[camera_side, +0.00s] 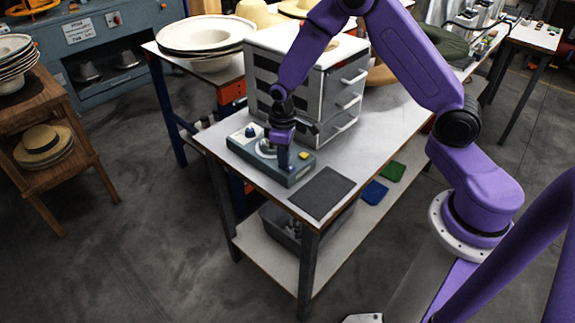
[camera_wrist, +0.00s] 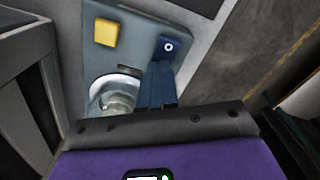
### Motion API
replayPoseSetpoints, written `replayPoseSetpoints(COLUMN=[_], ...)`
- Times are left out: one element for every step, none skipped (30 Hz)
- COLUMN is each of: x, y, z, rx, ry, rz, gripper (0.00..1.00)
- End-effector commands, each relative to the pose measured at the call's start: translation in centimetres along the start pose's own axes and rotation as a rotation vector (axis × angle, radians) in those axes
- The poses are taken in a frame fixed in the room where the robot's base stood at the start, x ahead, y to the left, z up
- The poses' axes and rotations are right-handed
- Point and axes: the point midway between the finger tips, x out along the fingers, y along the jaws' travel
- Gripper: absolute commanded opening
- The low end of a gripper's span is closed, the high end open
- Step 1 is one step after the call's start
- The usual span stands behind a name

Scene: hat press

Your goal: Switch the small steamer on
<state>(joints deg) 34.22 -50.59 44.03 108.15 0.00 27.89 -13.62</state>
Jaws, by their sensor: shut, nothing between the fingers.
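The small steamer (camera_side: 296,174) is a blue-grey box on the near end of the white-topped table; its top also shows in the wrist view (camera_wrist: 135,25). It carries a round metal cup (camera_wrist: 112,95), a yellow block (camera_wrist: 106,32) and a dark blue switch (camera_wrist: 168,46) with a white ring mark. A blue knob (camera_side: 250,131) sits at its far-left end. My gripper (camera_side: 283,165) points down over the steamer, beside the cup, shut and empty. In the wrist view its blue fingertips (camera_wrist: 160,67) are right by the switch; I cannot tell whether they touch. In the side view the gripper hides the switch.
A white drawer cabinet (camera_side: 330,85) stands close behind the steamer. A dark mat (camera_side: 322,193) lies flat in front of it, at the table's near corner. Blue and green cloths (camera_side: 375,192) and a grey bin (camera_side: 290,233) are on the shelf below.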

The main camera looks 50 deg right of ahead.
Motion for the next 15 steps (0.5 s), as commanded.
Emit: replayPoseSetpoints(x=[-0.3,-0.5,-0.8,-1.0,-1.2,-1.5,-1.7,-1.9,-2.2,-2.4,-2.6,-2.9,-3.1,-3.3,-3.6], y=[0.0,0.0,0.0,0.0,0.0,0.0,0.0,0.0,0.0,0.0,0.0,0.0,0.0,0.0,0.0], z=[-0.1,-0.1,-0.1,-0.1,-0.1,-0.1,-0.1,-0.1,-0.1,0.0,0.0,0.0,0.0,-0.1,-0.1], rx=[0.000,0.000,0.000,-0.001,-0.001,-0.001,-0.001,-0.001,-0.001,0.000,0.000,0.000,0.000,0.000,0.000], ry=[0.002,0.003,0.003,0.003,0.002,0.002,0.002,0.002,0.003,0.003,0.002,0.002,0.002,0.003,0.003], rz=[0.001,0.001,0.001,0.001,0.001,0.001,0.001,0.001,0.001,0.001,0.001,0.000,0.001,0.001,0.001], gripper=[0.00,0.00,0.00,0.00,0.00,0.00,0.00,0.00,0.00,0.00,0.00,0.00,0.00,0.00,0.00])
